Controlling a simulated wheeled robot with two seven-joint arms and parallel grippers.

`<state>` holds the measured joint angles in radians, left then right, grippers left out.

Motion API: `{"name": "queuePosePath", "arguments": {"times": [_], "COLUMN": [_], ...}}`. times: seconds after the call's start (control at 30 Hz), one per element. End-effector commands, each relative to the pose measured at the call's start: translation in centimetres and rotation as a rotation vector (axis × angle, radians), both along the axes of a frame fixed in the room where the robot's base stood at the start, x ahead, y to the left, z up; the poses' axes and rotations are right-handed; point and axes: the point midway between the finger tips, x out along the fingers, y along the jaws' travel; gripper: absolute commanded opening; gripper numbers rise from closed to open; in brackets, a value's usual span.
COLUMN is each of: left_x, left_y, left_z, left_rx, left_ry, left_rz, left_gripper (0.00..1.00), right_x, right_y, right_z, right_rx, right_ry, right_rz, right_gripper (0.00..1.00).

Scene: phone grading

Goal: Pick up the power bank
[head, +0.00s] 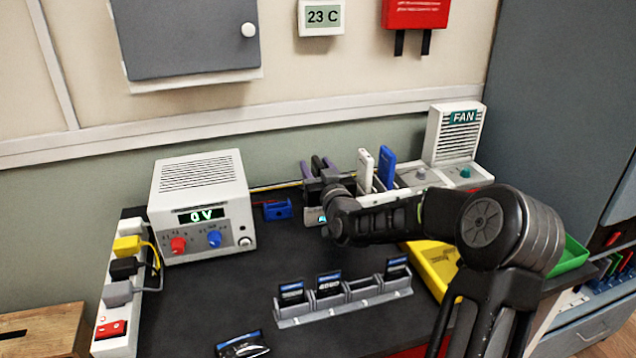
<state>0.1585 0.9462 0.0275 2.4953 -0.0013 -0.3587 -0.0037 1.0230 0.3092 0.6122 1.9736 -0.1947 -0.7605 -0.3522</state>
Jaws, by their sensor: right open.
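No item is clearly marked as the power bank. A white slab (365,170) and a blue slab (386,167) stand upright side by side in a holder at the back of the bench, and either could be it. My right gripper (322,170) is just left of the white slab, apart from it. Its jaws are open and look empty. My right forearm and wrist cross in front of the holder and hide its lower part. My left gripper is not in view.
A power supply (202,205) stands back left and a fan unit (455,140) back right. A grey rack (345,302) with several dark packs, a dark packet (242,346) and a yellow tray (430,262) are nearer. The dark bench (200,300) is clear at centre left.

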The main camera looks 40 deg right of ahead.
Motion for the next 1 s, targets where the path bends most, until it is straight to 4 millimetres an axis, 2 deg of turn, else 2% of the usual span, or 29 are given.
{"name": "queuePosePath", "arguments": {"times": [0.17,0.73,1.0], "left_x": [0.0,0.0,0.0], "left_y": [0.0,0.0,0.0], "left_z": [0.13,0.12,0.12], "left_rx": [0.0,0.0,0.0], "left_ry": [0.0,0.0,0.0], "left_rz": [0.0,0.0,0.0], "left_gripper": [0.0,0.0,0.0], "right_x": [1.5,1.48,1.48], "right_y": [-0.49,-0.5,-0.5], "right_z": [0.03,0.02,0.02], "right_rx": [0.0,-0.001,-0.001], "right_ry": [0.0,0.0,0.0], "right_rz": [0.001,0.0,0.0], "right_gripper": [0.43,0.43,0.21]}}
